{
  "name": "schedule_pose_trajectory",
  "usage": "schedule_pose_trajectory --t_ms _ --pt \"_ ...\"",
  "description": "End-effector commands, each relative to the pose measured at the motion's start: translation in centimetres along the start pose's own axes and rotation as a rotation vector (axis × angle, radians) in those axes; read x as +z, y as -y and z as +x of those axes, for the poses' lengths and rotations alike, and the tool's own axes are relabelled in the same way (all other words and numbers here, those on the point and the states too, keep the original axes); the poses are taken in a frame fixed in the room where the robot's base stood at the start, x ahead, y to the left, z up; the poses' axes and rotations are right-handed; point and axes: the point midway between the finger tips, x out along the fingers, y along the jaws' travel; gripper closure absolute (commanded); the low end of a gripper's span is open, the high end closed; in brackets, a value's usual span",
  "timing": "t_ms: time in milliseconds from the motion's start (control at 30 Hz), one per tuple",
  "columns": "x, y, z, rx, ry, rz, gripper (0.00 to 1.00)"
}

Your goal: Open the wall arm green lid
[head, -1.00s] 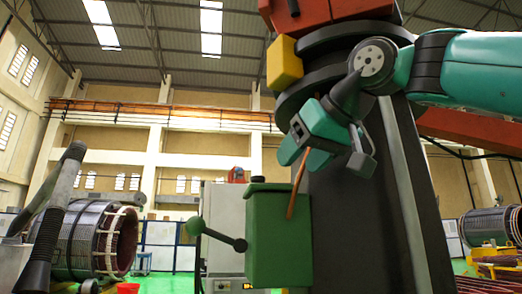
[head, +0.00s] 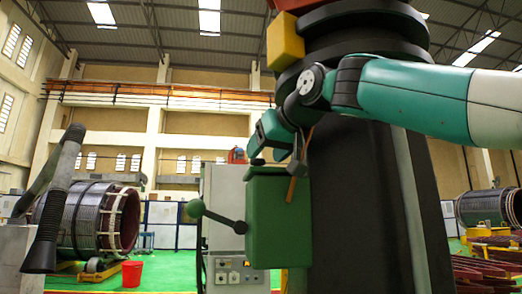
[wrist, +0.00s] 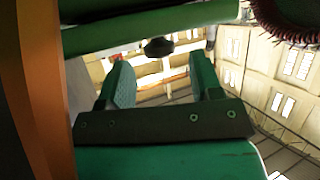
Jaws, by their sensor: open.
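The green box (head: 277,225) is fixed to the side of the dark column. Its green lid (head: 275,171) lies flat on top and looks shut. A small dark knob (head: 257,161) shows at the lid's top. My gripper (head: 262,150) is just above the lid, angled down, close to the knob; contact cannot be told. In the wrist view my gripper (wrist: 162,75) has its two teal fingers apart with nothing between them. A dark knob (wrist: 158,47) shows beyond the fingertips, beside a green edge that looks like the lid (wrist: 150,30).
A lever with a green ball (head: 195,209) sticks out left from the box. An orange-brown rod (head: 292,188) stands against its right corner. A yellow block (head: 285,38) is above on the column. A grey cabinet (head: 222,180) stands behind; stators stand left and right.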

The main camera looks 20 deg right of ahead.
Motion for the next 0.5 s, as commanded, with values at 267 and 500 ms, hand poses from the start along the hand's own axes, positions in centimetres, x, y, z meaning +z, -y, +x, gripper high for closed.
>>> schedule_pose_trajectory --t_ms 267,500 --pt "-0.1 0.0 2.4 0.0 0.0 0.001 0.41" --pt "0.0 0.0 2.6 0.0 -0.001 0.001 0.41"
